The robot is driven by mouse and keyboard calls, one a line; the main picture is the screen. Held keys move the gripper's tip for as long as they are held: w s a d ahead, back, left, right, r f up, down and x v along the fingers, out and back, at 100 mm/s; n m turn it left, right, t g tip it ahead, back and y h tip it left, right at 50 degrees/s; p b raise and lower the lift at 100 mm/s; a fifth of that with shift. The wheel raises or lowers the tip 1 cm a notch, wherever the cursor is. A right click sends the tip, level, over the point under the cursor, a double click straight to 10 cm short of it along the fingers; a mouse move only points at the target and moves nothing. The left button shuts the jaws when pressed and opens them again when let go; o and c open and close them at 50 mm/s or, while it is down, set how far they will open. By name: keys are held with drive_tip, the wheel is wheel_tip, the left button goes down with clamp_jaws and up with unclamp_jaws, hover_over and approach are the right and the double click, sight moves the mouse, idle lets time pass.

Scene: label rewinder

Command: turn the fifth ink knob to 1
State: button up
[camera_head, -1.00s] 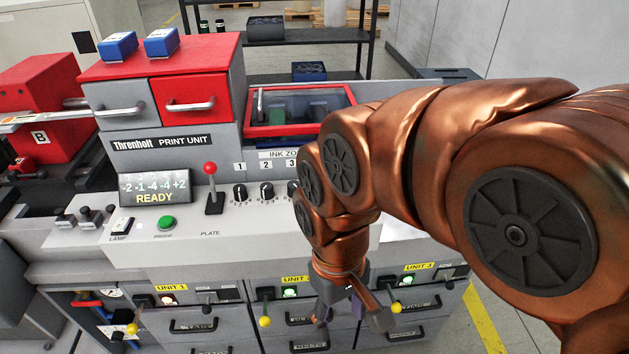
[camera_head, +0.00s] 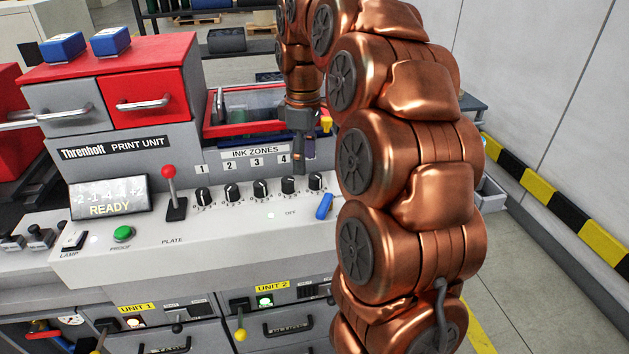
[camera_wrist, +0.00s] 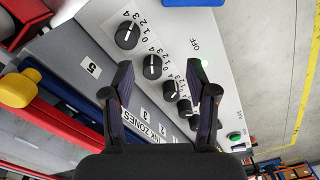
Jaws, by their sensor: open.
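The fifth ink knob (camera_head: 316,181) is the rightmost black knob in the row on the sloped panel. In the wrist view the fifth knob (camera_wrist: 127,36) is at upper left, nearest the "5" label (camera_wrist: 91,67); its white pointer line slants to the upper right, toward the middle of its 0 to 4 scale, exact number unclear. My gripper (camera_head: 304,157) hangs fingers down above the panel, beside the ink zone labels. In the wrist view my open gripper (camera_wrist: 161,65) is empty, with the fourth knob (camera_wrist: 152,66) seen between its fingertips. It appears apart from the knobs.
The red-framed ink tray (camera_head: 215,128) is behind the gripper. The display (camera_head: 108,197) shows numbers and READY. A yellow item (camera_wrist: 18,89) is at the wrist view's left.

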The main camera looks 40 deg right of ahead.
hover_over(314, 175)
drive_tip(key=shift+f+n, duration=0.25)
drive_tip(key=shift+n, duration=0.05)
drive_tip(key=shift+s+f+p, duration=0.1)
drive_tip(key=shift+f+p, duration=0.95)
drive_tip(key=shift+f, duration=2.75)
clamp_jaws()
